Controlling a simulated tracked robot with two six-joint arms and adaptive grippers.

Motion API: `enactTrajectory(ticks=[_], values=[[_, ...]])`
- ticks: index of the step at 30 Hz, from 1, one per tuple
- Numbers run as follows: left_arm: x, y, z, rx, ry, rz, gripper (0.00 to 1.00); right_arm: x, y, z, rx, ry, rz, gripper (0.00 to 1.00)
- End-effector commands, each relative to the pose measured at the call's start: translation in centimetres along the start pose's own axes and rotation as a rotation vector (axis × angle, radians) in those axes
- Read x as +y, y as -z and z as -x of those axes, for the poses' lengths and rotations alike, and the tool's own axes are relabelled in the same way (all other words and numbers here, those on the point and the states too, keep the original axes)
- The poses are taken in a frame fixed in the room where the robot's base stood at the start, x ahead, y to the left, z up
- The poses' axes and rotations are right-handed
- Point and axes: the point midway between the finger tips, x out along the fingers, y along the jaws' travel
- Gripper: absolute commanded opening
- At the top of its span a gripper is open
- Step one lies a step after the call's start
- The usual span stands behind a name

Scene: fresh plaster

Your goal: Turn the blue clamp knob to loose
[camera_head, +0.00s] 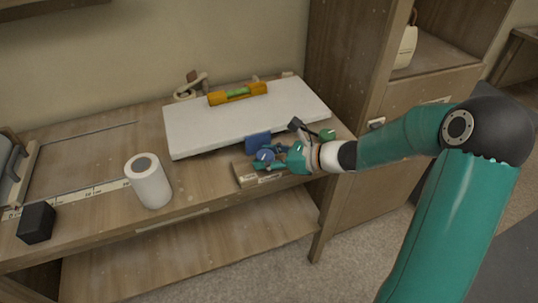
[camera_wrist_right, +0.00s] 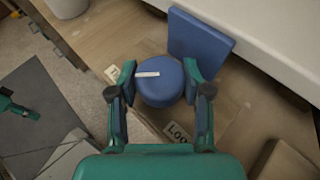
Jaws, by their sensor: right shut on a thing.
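The blue clamp knob (camera_wrist_right: 160,82) is round, with a short white mark on top. In the right wrist view the mark points left, toward a partly hidden label starting with "F" (camera_wrist_right: 112,72). A second label reading "Loo" (camera_wrist_right: 178,132), its end hidden, is below right of the knob. My right gripper (camera_wrist_right: 159,82) is shut on the knob, one finger on each side. In the head view the knob (camera_head: 265,155) sits on a wooden block (camera_head: 246,180), beside my right gripper (camera_head: 270,160). A blue upright plate (camera_wrist_right: 200,42) stands behind the knob.
A white board (camera_head: 240,118) with a yellow level (camera_head: 237,94) lies behind the knob. A white cylinder (camera_head: 150,183) and black cube (camera_head: 37,222) stand left on the bench. A teal and black part (camera_wrist_right: 18,108), perhaps my left gripper, shows at the wrist view's left edge.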

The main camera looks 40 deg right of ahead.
Motion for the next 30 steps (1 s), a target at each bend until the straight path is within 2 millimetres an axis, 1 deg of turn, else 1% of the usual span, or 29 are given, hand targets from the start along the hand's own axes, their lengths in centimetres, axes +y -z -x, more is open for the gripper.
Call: enactTrajectory(ticks=[5, 11, 21, 30], values=[[0.2, 0.0, 0.6, 0.0, 0.0, -0.001, 0.4, 0.1, -0.4, -0.1, -0.002, -0.023, 0.014, 0.14], [0.8, 0.0, 2.0, 0.0, 0.0, -0.001, 0.4, 0.2, -0.6, -0.1, -0.003, -0.107, 0.047, 0.14], [1.9, 0.0, 5.3, 0.0, 0.0, -0.001, 0.4, 0.3, -0.7, -0.1, -0.004, -0.367, 0.152, 0.14], [2.4, -0.1, 6.6, 0.0, 0.0, -0.001, 0.4, 0.4, -0.3, -0.3, -0.002, -0.616, 0.255, 0.14]])
